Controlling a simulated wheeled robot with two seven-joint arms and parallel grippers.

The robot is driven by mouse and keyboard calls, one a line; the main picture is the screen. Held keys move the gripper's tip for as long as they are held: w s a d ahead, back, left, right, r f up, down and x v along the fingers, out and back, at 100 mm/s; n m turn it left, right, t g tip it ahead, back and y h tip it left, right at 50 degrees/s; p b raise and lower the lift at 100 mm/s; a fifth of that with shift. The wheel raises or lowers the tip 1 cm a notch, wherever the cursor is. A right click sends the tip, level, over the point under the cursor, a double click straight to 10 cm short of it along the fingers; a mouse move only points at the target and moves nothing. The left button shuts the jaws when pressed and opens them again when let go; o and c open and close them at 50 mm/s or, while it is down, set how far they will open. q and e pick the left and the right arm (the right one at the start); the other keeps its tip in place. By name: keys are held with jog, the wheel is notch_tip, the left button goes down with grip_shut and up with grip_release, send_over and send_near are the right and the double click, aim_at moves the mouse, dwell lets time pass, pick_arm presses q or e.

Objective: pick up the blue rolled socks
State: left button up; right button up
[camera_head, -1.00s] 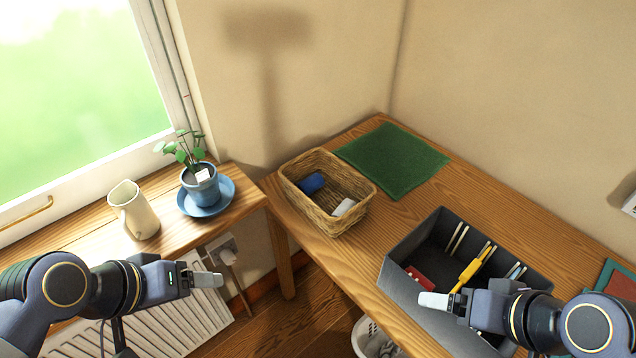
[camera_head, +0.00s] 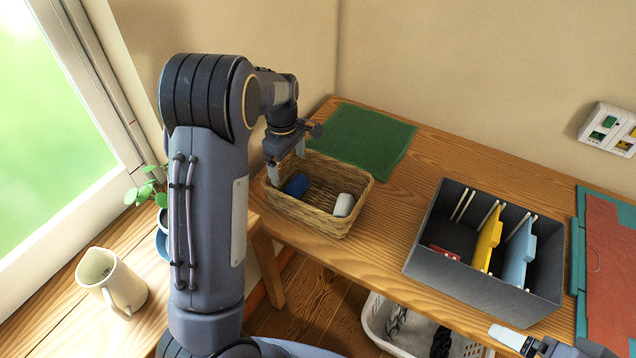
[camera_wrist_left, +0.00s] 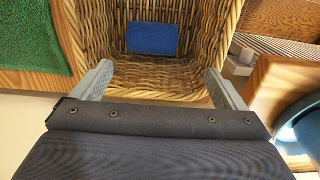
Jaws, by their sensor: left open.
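The blue rolled socks (camera_head: 296,185) lie inside a wicker basket (camera_head: 322,222) on the wooden table, near the basket's left side. They show as a blue roll (camera_wrist_left: 152,39) at the top middle of the left wrist view. My left gripper (camera_head: 287,165) is open and empty at the basket's left rim, above the socks. In the left wrist view its two fingers (camera_wrist_left: 160,84) stand wide apart, with the socks beyond them and between their lines. A white roll (camera_head: 344,204) lies at the basket's right side. My right gripper (camera_head: 512,338) shows only partly at the bottom edge.
A green mat (camera_head: 365,138) lies behind the basket. A dark divided box (camera_head: 480,290) with upright folders stands to the right. A cream pitcher (camera_head: 112,282) and a partly hidden potted plant (camera_head: 147,194) stand on the left ledge. A white laundry basket (camera_head: 375,330) is below.

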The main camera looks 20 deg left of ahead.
aim_at(295, 181)
pick_arm(q)
jog(key=shift+w+d+f+b, duration=0.2)
jog(key=shift+w+f+b, duration=0.3)
jog(key=shift+f, duration=0.45)
jog(key=f, duration=0.2)
jog(key=f+p, duration=0.1)
jog(key=f, duration=0.4)
jog(key=shift+w+d+f, duration=0.1)
jog(key=shift+w+d, duration=0.05)
jog(key=shift+d, duration=0.1)
jog(key=c, duration=1)
jog(key=shift+c, duration=0.2)
